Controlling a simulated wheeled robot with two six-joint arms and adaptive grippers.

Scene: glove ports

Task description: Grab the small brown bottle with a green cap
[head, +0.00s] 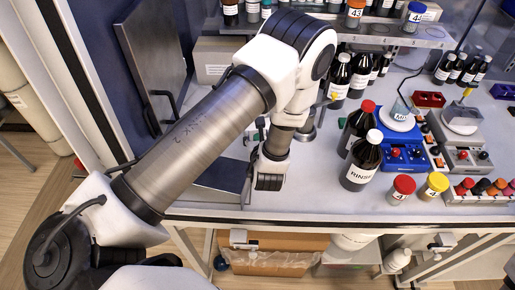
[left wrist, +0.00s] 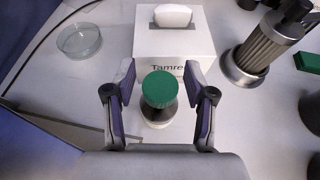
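The small bottle shows in the left wrist view with its round green cap (left wrist: 159,88) on top, seen from above. Its dark body is mostly hidden under the cap, and a pale part shows at its lower front. My left gripper (left wrist: 160,84) is open, with one finger on each side of the bottle and a gap between each finger and the cap. In the head view my left gripper (head: 268,181) points down at the bench near its front edge, and I cannot make out the bottle there. My right gripper is not in view.
A white box marked "Tamre" (left wrist: 175,40) stands just behind the bottle. A glass dish (left wrist: 80,40) lies to the left and a ribbed metal cylinder (left wrist: 252,52) stands to the right. A large RINSE bottle (head: 362,162) stands right of my left gripper.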

